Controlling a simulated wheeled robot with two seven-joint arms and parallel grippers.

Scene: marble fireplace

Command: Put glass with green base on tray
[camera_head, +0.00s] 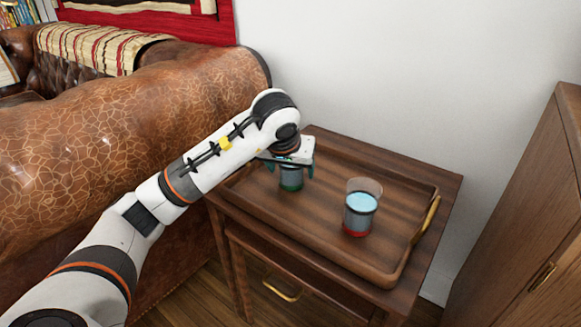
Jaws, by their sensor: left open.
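The glass with the green base (291,180) stands upright over the left part of the wooden tray (322,241). Its upper part is hidden by my left gripper (289,170), which reaches down over it from above. The gripper is open, with its fingers around the glass's sides. Whether the fingers touch the glass cannot be told. The glass's base appears to rest on the tray. A second glass with a red base (359,208) and pale blue contents stands upright on the tray, to the right of the gripper. My right gripper is not in view.
The tray lies on a small wooden side table (448,187) and has a brass handle (426,219) at its right end. A brown leather sofa (120,120) stands to the left. A white wall is behind, and a wooden cabinet (530,220) stands at the right.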

